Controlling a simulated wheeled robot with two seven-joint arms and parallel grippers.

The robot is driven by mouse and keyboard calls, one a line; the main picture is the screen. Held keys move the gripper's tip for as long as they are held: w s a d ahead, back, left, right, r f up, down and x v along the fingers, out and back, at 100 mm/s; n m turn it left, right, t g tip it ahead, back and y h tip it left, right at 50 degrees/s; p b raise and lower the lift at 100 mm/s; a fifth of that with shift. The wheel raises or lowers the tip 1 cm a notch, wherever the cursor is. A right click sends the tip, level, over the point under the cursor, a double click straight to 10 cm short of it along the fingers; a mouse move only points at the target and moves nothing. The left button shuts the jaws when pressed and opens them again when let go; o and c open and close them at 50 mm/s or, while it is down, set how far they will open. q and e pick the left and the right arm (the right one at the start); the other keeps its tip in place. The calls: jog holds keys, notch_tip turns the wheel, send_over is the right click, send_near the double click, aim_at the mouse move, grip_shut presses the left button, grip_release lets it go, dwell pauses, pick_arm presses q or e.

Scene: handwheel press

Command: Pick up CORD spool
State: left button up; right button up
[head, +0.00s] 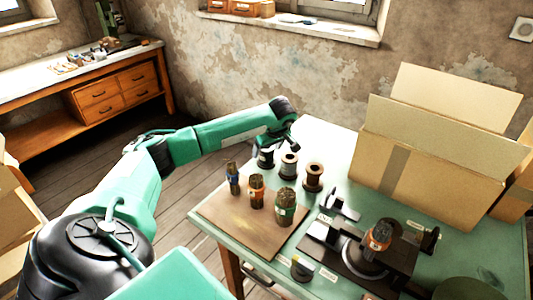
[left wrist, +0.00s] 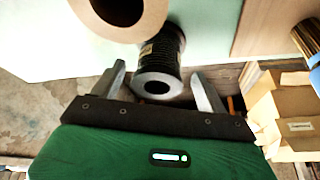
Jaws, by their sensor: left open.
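I cannot read which is labelled CORD. My left gripper (head: 274,145) is at the black spool, at the far end of the row. In the left wrist view, the open fingers (left wrist: 160,82) lie on either side of the black, dark-wound spool (left wrist: 164,52), with gaps visible. A paler spool (left wrist: 120,12) shows beyond, cut by the top edge. My right gripper is not in view.
A brown board (head: 238,230) holds several bundled items, nearer than the spools. A black press fixture (head: 375,255) stands at the right front. A large open cardboard box (head: 430,165) fills the back right. The table's left edge is close to the spools.

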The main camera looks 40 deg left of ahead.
aim_at(265, 153)
pick_arm(q)
jog(key=p+x, duration=0.1)
jog(key=x, duration=0.2)
jog(key=shift+w+a+f, duration=0.15)
jog(key=shift+a+f, duration=0.1)
jog(key=shift+f, duration=0.2)
jog(key=shift+c, duration=0.9)
jog(key=shift+a, duration=0.1)
jog(key=c, duration=0.9)
jog(key=shift+c, duration=0.2)
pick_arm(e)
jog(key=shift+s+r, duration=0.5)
pick_arm(q)
jog(key=shift+r, duration=0.1)
